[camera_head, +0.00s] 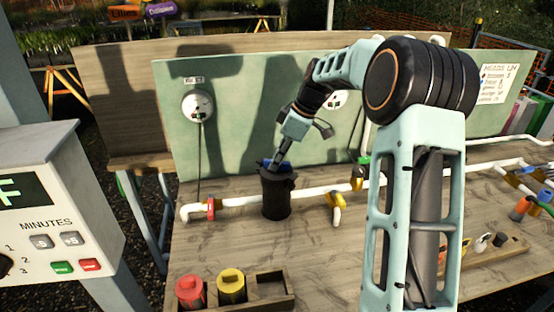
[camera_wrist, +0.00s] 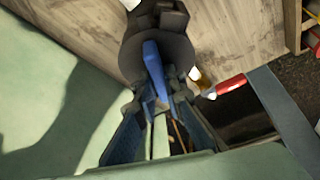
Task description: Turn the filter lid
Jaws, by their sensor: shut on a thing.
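The filter (camera_head: 276,198) is a black upright cylinder standing on the wooden bench in line with a white pipe. Its lid carries a blue grip bar, partly visible at the top (camera_head: 266,163) in the head view. My gripper (camera_head: 279,160) reaches down onto the lid from above and is shut on the blue bar. In the wrist view the blue bar (camera_wrist: 152,62) runs down between the fingers of my gripper (camera_wrist: 159,104), over the black filter body (camera_wrist: 140,52). The fingers and arm hide part of the lid.
A green panel (camera_head: 240,130) with a round gauge (camera_head: 197,106) stands close behind the filter. White pipe (camera_head: 240,201) with a red collar (camera_head: 211,208) runs beside it. A wooden tray (camera_head: 271,277) with red (camera_head: 190,290) and yellow (camera_head: 231,286) canisters sits in front. Bench between is clear.

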